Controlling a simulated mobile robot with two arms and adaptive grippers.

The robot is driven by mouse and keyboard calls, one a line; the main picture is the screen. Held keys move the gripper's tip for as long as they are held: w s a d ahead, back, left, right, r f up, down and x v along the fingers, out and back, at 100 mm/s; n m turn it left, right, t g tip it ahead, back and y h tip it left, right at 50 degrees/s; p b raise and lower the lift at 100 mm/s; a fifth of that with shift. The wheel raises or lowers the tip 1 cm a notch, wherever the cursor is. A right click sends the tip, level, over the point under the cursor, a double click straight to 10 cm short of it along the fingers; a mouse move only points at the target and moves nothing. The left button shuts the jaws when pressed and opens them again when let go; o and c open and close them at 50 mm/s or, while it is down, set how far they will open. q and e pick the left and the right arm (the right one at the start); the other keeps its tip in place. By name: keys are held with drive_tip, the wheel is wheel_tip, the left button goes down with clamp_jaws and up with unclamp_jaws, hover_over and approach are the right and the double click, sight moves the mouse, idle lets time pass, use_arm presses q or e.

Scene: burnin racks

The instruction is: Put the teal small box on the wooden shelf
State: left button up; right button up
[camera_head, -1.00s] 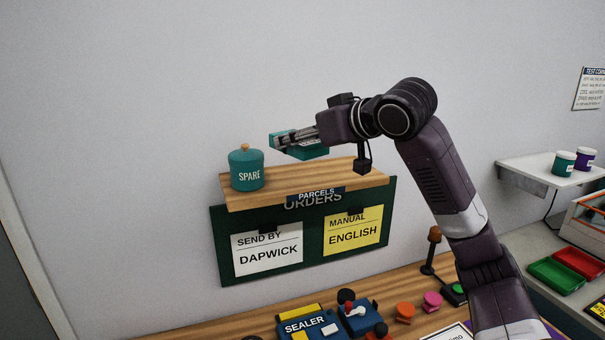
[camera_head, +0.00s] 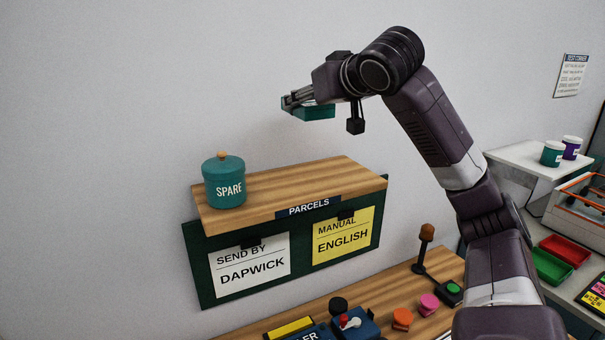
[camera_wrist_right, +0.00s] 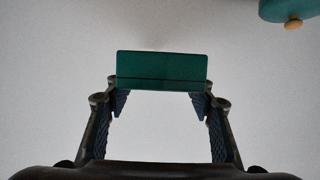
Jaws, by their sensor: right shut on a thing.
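The teal small box (camera_head: 318,112) is held by my right gripper (camera_head: 290,101), high above the wooden shelf (camera_head: 290,190) in the head view. In the right wrist view the box (camera_wrist_right: 162,70) sits between the fingertips of my right gripper (camera_wrist_right: 160,100), which is shut on it. The shelf is mounted on the wall and carries a "PARCELS" label. Its middle and right part are bare. A clear gap shows between box and shelf. My left gripper is in neither view.
A teal "SPARE" jar (camera_head: 224,182) with a wooden knob stands at the shelf's left end. A green board (camera_head: 302,238) with two cards hangs under the shelf front. Below, a wooden bench (camera_head: 400,285) holds a sealer, knobs and a lamp post.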

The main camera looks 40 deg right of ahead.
wheel_tip(320, 180, down, 2)
drive_tip(key=shift+s+f, duration=0.15)
drive_tip(key=shift+w+d+f, duration=0.1)
drive_tip(key=shift+w+f, duration=0.05)
drive_tip(key=shift+f, duration=0.3)
drive_tip(key=shift+w+d+f, duration=0.1)
drive_tip(key=shift+w+f, duration=0.05)
drive_tip(key=shift+f, duration=0.25)
wheel_tip(320, 180, down, 2)
drive_tip(key=b, duration=0.6)
hover_over(306, 184)
drive_tip(key=f, duration=0.5)
drive_tip(key=shift+s+a+f, duration=0.2)
drive_tip(key=shift+f, duration=0.1)
drive_tip(key=shift+w+f+b, duration=0.1)
drive_tip(key=shift+f+b, duration=0.2)
drive_tip(key=shift+f, duration=0.5)
drive_tip(key=shift+w+d+f, duration=0.1)
drive_tip(key=shift+f, duration=0.05)
wheel_tip(306, 184, down, 3)
drive_tip(key=shift+r+b, duration=0.1)
drive_tip(key=shift+b, duration=0.6)
drive_tip(key=shift+f, duration=0.4)
drive_tip(key=o, duration=1.4)
drive_tip(key=shift+c, duration=0.2)
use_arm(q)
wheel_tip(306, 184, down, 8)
